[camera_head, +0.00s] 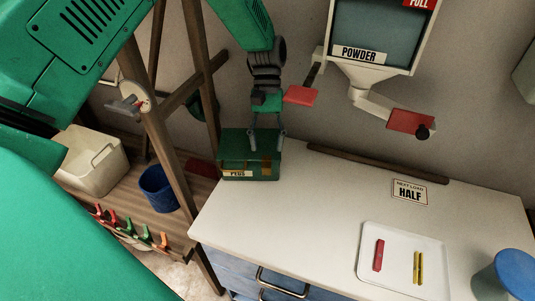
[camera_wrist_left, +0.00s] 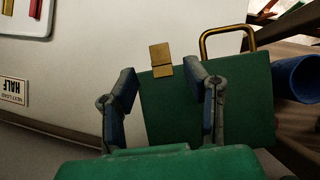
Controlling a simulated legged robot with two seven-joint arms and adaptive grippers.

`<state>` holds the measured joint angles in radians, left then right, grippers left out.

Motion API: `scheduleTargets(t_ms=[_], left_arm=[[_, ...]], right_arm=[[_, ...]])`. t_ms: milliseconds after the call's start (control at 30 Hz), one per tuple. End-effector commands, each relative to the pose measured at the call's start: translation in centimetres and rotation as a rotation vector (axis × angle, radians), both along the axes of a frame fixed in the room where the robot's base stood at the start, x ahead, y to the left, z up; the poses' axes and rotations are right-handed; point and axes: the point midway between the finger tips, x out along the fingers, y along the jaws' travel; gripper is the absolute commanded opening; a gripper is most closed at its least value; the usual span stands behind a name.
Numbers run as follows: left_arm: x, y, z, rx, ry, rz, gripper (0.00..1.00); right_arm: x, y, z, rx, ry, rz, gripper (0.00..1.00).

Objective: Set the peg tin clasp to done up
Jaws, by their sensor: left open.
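My left gripper (camera_head: 267,133) is over the tin, pointing down. In the left wrist view its open fingers (camera_wrist_left: 161,78) are either side of the clasp's line, with nothing between them. My right gripper is out of view.
A white tray (camera_head: 375,277) with red and yellow sticks and a blue container (camera_head: 507,276) are at the right. The powder dispenser (camera_head: 372,40) hangs behind. Wooden posts, a blue bucket (camera_head: 158,188) and a pale bin (camera_head: 92,160) are left. The worktop's middle is clear.

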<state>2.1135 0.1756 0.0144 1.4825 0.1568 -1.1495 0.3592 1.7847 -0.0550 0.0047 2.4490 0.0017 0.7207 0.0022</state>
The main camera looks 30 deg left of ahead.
Motion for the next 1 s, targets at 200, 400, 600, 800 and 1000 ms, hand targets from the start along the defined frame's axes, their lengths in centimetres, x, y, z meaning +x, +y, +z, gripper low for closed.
scheduleTargets(t_ms=[200, 400, 600, 800, 1000], left_arm=[[2.4, 1.6, 4.0, -0.002, -0.005, 0.001, 0.41], [3.6, 2.5, 6.2, -0.001, -0.001, 0.001, 0.41], [3.9, 2.7, 6.8, -0.002, 0.001, 0.001, 0.41], [3.9, 2.7, 6.8, -0.002, 0.001, 0.001, 0.41], [3.9, 2.7, 6.8, -0.002, 0.001, 0.001, 0.41]], right_arm=[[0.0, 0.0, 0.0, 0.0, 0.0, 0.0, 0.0], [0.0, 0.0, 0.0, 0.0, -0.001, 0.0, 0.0], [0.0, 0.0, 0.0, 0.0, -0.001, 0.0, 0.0], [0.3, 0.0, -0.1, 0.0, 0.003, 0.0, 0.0], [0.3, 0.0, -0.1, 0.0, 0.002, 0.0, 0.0]])
